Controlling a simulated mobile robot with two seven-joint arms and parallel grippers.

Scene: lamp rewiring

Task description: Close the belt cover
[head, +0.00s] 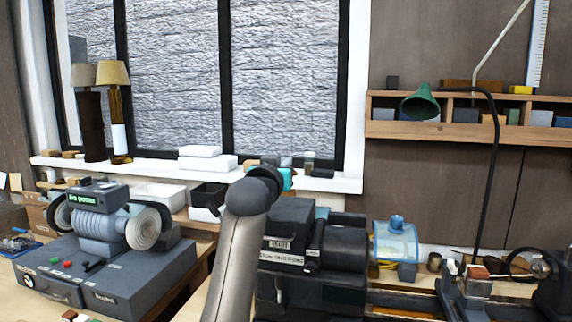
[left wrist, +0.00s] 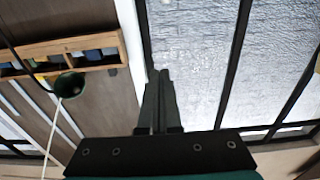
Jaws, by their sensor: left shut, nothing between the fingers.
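A dark lathe-like machine stands at the centre of the head view, with a black headstock (head: 335,245) and a labelled box-like housing (head: 285,250) at its left end. I cannot tell for sure which part is the belt cover or how far open it is; my left arm hides part of that end. My left gripper (head: 286,179) is above and behind the housing, mostly hidden by its own wrist. In the left wrist view its fingers (left wrist: 161,76) are together and empty, pointing towards the window, touching nothing visible. My right gripper is in neither view.
A clear blue guard (head: 396,241) stands right of the headstock. A grey grinder (head: 100,235) stands at the left. White boxes (head: 207,158) and two lamps (head: 118,110) are on the window sill. A green lamp shade (head: 421,103) hangs before the shelf (head: 470,132).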

